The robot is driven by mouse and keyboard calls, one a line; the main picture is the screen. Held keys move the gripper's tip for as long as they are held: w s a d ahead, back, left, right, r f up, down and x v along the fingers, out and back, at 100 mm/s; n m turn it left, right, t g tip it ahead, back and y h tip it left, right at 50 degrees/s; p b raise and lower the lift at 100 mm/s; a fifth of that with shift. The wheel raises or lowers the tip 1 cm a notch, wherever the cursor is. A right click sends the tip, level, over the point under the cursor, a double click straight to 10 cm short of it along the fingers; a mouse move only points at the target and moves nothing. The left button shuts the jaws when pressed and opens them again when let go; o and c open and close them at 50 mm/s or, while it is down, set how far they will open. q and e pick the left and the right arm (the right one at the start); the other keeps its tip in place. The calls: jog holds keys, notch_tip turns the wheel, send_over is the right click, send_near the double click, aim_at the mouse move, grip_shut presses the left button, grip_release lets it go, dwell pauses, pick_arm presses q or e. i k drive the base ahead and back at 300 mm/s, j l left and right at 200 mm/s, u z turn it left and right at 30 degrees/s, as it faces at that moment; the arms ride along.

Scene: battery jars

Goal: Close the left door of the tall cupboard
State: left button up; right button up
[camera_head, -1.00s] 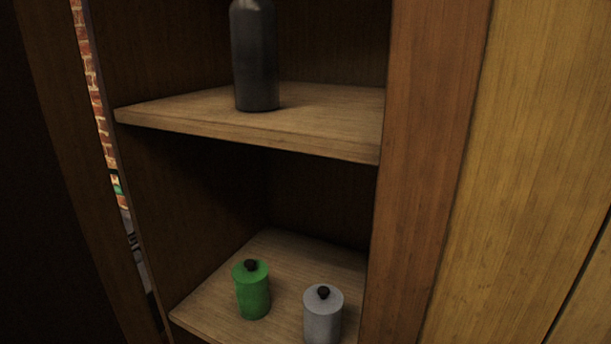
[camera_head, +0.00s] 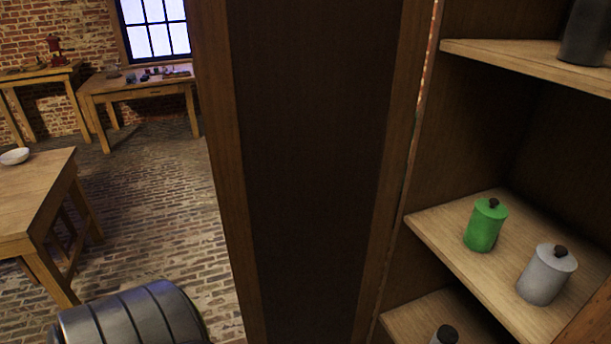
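The left door (camera_head: 315,150) of the tall cupboard stands open, a dark panel with a brown wooden frame, seen in the middle of the head view. The open cupboard (camera_head: 480,120) is to its right, with a narrow gap showing along the hinge side. A green jar (camera_head: 486,226) and a grey jar (camera_head: 546,276) stand on its middle shelf. A dark bottle (camera_head: 585,35) stands on the shelf above. A grey rounded part, probably my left arm, shows at the bottom left, left of the door. Neither gripper is in view.
A wooden table (camera_head: 35,195) with a white bowl (camera_head: 15,156) stands at the left. Workbenches (camera_head: 135,92) line the brick wall under a window. The brick floor (camera_head: 160,200) between the table and the door is clear. Another dark-lidded jar (camera_head: 445,336) shows on a lower shelf.

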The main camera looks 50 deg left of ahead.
aim_at(308, 108)
jog(key=k+j+z, duration=0.15)
jog(key=z, duration=0.95)
jog(key=k+j, duration=0.15)
jog(key=j, duration=0.3)
jog(key=k+j, duration=0.2)
jog(key=j, duration=0.2)
jog(key=k+j, duration=0.15)
jog(key=j, duration=0.3)
jog(key=k+j, duration=0.15)
jog(key=j, duration=0.3)
jog(key=k+j, duration=0.15)
jog(key=j, duration=0.25)
jog(key=k+j, duration=0.2)
jog(key=j, duration=0.25)
jog(key=k+j, duration=0.15)
jog(key=j, duration=0.25)
jog(key=k+j, duration=0.15)
jog(key=j, duration=0.3)
jog(key=z, duration=0.05)
